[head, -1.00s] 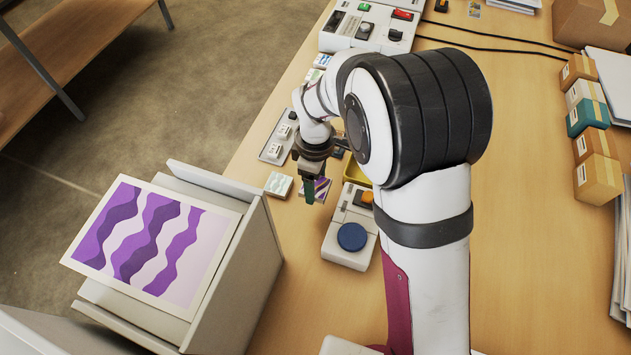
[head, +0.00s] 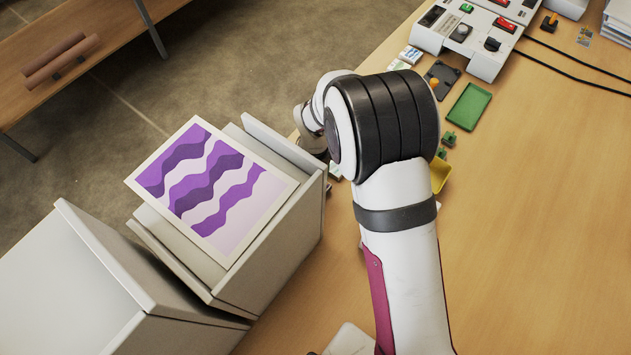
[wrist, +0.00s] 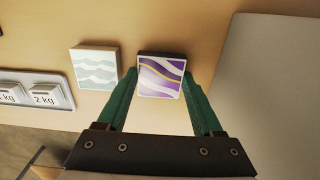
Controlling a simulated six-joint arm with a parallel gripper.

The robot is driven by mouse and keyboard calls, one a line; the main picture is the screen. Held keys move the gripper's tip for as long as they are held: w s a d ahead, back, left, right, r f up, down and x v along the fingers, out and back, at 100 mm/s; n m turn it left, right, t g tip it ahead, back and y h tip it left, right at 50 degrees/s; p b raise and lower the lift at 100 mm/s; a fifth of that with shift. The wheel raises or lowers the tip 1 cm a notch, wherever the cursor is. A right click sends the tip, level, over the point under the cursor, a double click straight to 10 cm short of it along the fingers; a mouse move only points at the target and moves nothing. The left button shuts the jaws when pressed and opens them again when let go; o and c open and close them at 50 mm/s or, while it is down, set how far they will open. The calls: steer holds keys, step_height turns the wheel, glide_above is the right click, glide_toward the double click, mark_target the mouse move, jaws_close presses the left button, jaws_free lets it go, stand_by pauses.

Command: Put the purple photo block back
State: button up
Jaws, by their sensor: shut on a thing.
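The purple photo block (wrist: 161,77) shows in the wrist view, its face purple and white with a yellow wavy line. My gripper (wrist: 160,80) has its green fingers on either side of the block and is shut on it. The block is close to the wooden table; I cannot tell whether it touches it. In the head view my arm hides most of the gripper and block. A pale green-and-white wavy block (wrist: 95,67) lies just left of the purple one, apart from it.
A tray with weights (wrist: 35,93) is at the left of the wrist view and a grey surface (wrist: 270,75) at the right. In the head view, a cabinet holds a purple wavy print (head: 205,180) on top. A green tray (head: 468,107) and control box (head: 475,32) stand farther back.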

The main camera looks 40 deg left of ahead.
steer(key=shift+f, duration=0.3)
steer(key=o, duration=1.2)
step_height(320, 180, up, 12)
steer(key=d+r+m, duration=0.4)
steer(key=d, duration=0.3)
steer(key=d+r+m, duration=0.4)
steer(key=d, duration=0.3)
steer(key=s+d+r+m+y, duration=0.1)
steer(key=s+d+m, duration=1.2)
steer(key=d+m, duration=0.2)
steer(key=shift+d+r+m+y, duration=0.25)
steer(key=shift+d+m+y, duration=0.05)
steer(key=shift+y, duration=0.1)
steer(key=shift+s, duration=0.1)
